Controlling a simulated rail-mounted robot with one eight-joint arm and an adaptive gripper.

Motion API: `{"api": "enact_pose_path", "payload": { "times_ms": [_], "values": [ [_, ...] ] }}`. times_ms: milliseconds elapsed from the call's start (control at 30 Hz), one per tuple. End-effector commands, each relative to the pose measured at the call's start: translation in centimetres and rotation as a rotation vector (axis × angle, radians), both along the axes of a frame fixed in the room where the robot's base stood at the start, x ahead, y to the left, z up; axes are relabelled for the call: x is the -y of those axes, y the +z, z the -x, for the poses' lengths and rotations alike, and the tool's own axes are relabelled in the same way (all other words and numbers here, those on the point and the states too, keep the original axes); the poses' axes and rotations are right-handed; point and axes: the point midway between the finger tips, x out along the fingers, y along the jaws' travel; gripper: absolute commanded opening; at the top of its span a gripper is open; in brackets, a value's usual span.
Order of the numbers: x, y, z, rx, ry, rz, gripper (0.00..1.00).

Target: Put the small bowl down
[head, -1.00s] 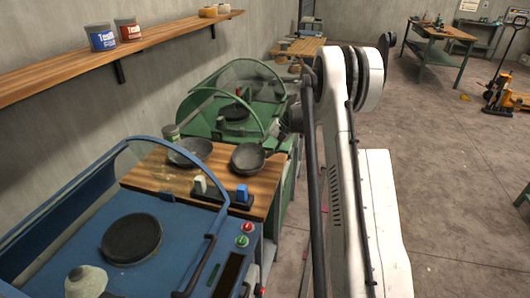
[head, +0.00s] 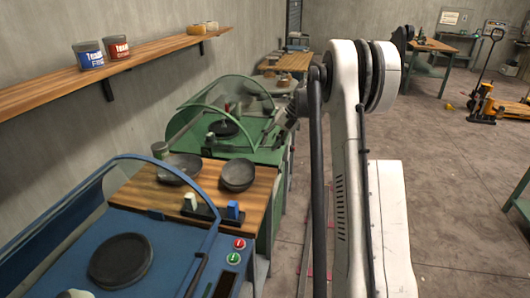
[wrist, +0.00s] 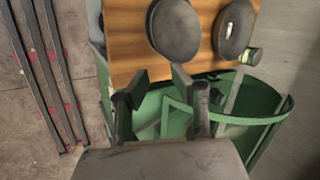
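Two dark grey bowls rest on the wooden board between the two machines. The right one (head: 237,175) looks slightly smaller in the head view and is the left bowl in the wrist view (wrist: 173,30). The other bowl (head: 180,168) sits nearer the wall and shows at right in the wrist view (wrist: 236,30). My gripper (wrist: 158,80) is open, with green machine parts visible between its fingers. It appears apart from both bowls, with nothing held. In the head view its fingers are mostly hidden by my arm.
A green machine (head: 255,148) with a raised clear cover lies beyond the board; a blue machine (head: 75,255) stands nearer. A small jar (head: 160,150) and a switch block (head: 212,212) are on the board. A shelf (head: 120,62) runs along the wall. Open floor is at right.

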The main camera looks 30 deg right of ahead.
Motion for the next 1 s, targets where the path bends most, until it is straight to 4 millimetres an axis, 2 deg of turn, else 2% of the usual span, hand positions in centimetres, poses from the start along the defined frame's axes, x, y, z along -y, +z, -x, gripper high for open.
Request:
{"api": "enact_pose_path", "payload": {
  "times_ms": [167,267,467,700,1000],
  "values": [
    [-1.0,1.5,0.4,0.003,0.007,0.015,0.24],
    [-3.1,3.3,0.9,0.008,0.018,0.045,0.24],
    [-8.9,7.8,3.2,0.031,0.048,0.134,0.24],
    [-15.5,12.1,7.4,0.072,0.090,0.241,0.24],
    [-22.7,15.2,14.4,0.141,0.149,0.371,0.24]
  ]
}}
